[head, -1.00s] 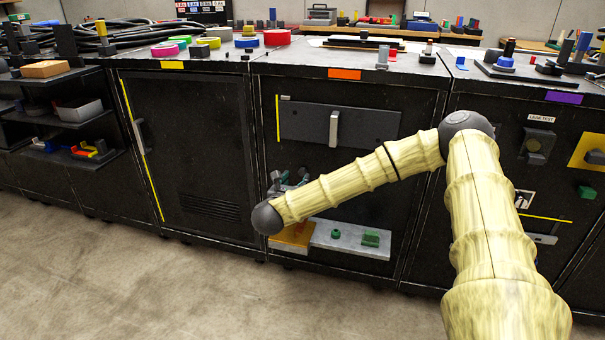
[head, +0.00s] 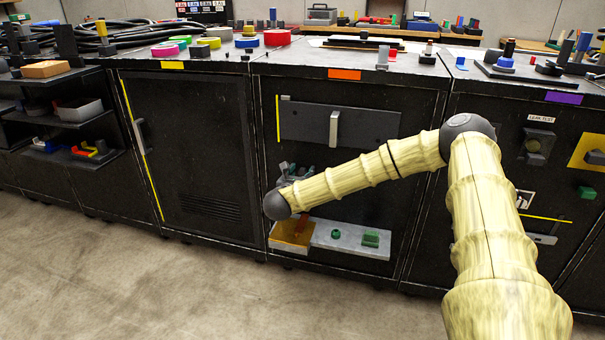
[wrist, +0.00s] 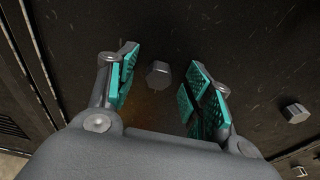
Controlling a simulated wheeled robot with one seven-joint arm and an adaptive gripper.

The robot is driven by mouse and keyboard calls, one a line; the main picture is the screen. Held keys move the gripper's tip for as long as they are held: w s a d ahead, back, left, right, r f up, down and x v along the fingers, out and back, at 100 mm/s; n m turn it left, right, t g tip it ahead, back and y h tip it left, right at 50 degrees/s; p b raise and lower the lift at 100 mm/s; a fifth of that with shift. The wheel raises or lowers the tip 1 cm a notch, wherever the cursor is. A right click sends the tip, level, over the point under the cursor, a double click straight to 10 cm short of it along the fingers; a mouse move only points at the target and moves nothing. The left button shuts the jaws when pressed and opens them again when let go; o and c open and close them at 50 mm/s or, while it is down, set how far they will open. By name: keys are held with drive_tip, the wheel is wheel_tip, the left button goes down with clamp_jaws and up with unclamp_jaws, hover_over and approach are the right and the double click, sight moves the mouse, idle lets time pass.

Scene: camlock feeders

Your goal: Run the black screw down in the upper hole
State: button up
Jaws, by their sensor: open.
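In the wrist view, a dark hex-headed screw (wrist: 158,74) stands out from a black panel, between and beyond my gripper's fingertips. My gripper (wrist: 163,80) is open, its two teal-padded fingers apart on either side of the screw head, with no contact visible. A second dark hex head (wrist: 295,111) sits on the panel to the right. The holes are hidden, and I cannot tell how deep either screw sits. In the head view, my gripper (head: 286,174) shows small and partly hidden behind my arm, in front of the cabinet with the orange label.
A grey panel with a handle (head: 334,128) is above. The floor in front is clear.

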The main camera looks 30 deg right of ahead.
clamp_jaws()
drive_tip(key=shift+s+a, duration=0.1)
drive_tip(key=shift+a, duration=0.05)
drive_tip(key=f+b+v, duration=0.1)
drive_tip(key=v, duration=0.6)
idle(1.0)
drive_tip(key=shift+s, duration=0.1)
drive_tip(key=a+r+p, duration=0.2)
drive_tip(key=r+p, duration=0.8)
drive_tip(key=p, duration=0.3)
drive_tip(key=a+r+p, duration=0.1)
drive_tip(key=r+p, duration=1)
drive_tip(key=p, duration=0.3)
drive_tip(key=shift+a, duration=0.35)
